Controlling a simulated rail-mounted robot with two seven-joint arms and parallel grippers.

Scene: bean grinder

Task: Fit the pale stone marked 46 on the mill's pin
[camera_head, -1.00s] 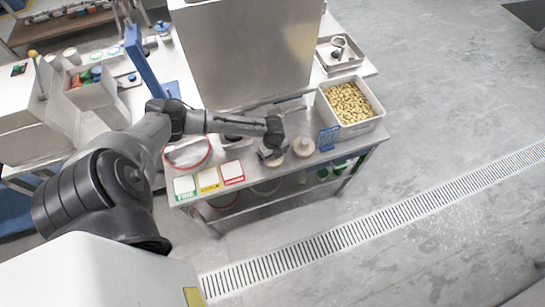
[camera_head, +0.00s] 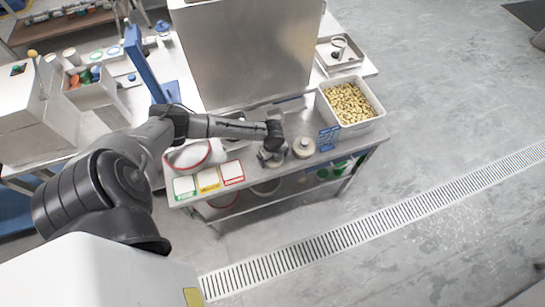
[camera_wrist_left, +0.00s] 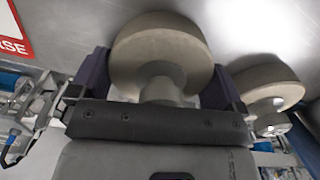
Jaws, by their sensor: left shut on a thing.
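My left gripper (camera_head: 270,152) is over the front of the steel bench, pointing down. In the left wrist view the gripper (camera_wrist_left: 160,80) is shut on a pale round stone (camera_wrist_left: 160,42), with its knob (camera_wrist_left: 161,90) between the dark fingers. This stone (camera_head: 270,162) is mostly hidden under the gripper in the head view. A second pale stone (camera_head: 304,148) with a knob stands just right of it; it also shows in the left wrist view (camera_wrist_left: 265,83). I can read no number on either stone. I cannot make out the mill's pin. My right gripper is out of view.
A red-rimmed bowl (camera_head: 188,157) and green, yellow and red cards (camera_head: 208,180) lie left of the gripper. A blue sign (camera_head: 328,138) and a bin of beans (camera_head: 350,103) stand to the right. A large steel housing (camera_head: 250,50) rises behind.

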